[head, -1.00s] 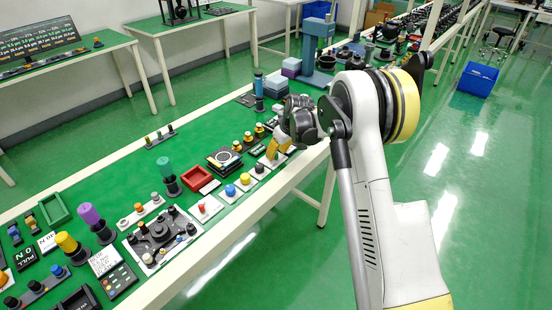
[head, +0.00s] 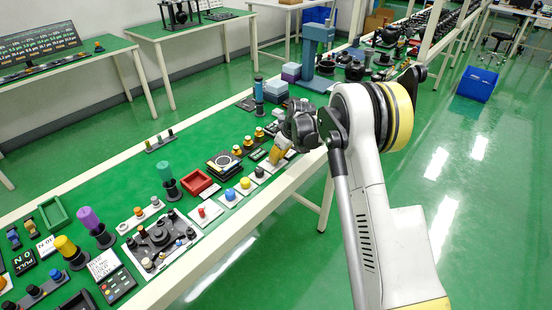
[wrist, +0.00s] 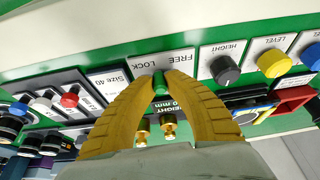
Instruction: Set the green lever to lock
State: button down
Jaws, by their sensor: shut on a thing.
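In the wrist view the green lever (wrist: 160,83) stands between the tips of my gripper's yellow fingers (wrist: 162,79), which are shut on it. A white plate (wrist: 152,63) beside it carries the words LOCK and FREE. The lever's tip shows between the fingers; its base and exact setting are hidden. In the head view my gripper (head: 277,158) is low over the front edge of the green bench. The lever is hidden there behind the fingers and wrist.
Near the gripper in the wrist view are a black HEIGHT knob (wrist: 225,69), a yellow knob (wrist: 273,63) and a red knob (wrist: 70,100). The long bench (head: 110,168) is crowded with knobs, trays and panels. Open green floor lies to the right.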

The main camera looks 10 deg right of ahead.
jog(key=n, duration=0.2)
jog(key=w+n+g+y, duration=0.1)
jog(key=shift+d+n+p, duration=0.3)
jog(key=shift+n, duration=0.1)
jog(key=c, duration=1.4)
grip_release()
jog(key=shift+w, duration=0.1)
jog(key=v, duration=1.2)
